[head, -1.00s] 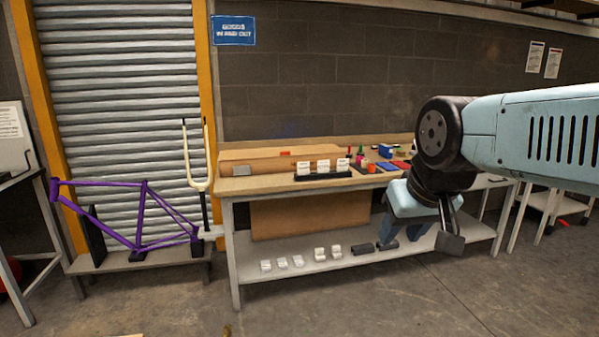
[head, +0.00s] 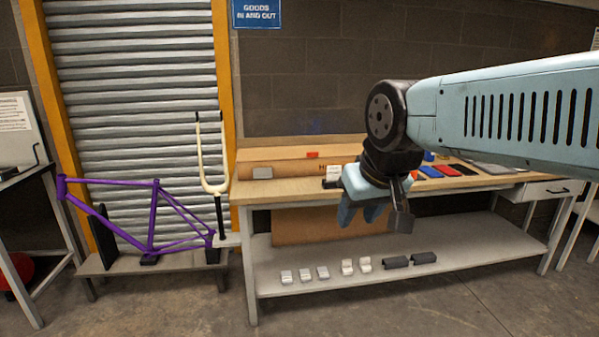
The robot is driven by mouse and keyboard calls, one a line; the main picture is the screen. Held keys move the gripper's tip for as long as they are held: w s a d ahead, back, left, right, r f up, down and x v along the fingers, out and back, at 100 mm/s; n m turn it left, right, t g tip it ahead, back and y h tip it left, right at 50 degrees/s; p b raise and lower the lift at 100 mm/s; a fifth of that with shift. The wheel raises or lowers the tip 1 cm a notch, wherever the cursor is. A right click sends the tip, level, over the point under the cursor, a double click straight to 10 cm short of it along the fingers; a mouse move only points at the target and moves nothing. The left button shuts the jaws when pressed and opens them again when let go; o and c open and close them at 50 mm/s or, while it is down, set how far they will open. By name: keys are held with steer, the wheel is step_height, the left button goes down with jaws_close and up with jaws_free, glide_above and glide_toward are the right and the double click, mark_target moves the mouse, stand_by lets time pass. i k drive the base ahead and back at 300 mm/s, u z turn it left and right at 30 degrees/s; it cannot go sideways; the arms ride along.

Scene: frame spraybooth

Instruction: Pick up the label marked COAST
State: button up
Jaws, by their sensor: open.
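My gripper (head: 361,217) hangs in front of the bench (head: 275,192), pointing down, open, with nothing seen between its fingers. A white card (head: 333,171) shows just left of my wrist, on the end of a black stand (head: 331,184) on the bench top. The rest of the stand and its other cards are hidden behind my gripper. No lettering on the card can be read, so I cannot tell which label is marked COAST.
A long cardboard box (head: 285,170) lies at the back of the bench. Red and blue flat items (head: 430,171) lie right of my wrist. Small white and dark blocks (head: 322,272) sit on the lower shelf. A purple bike frame (head: 150,215) stands at left.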

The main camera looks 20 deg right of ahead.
mark_target(334, 172)
steer(key=u, duration=0.2)
steer(key=i, duration=1.5)
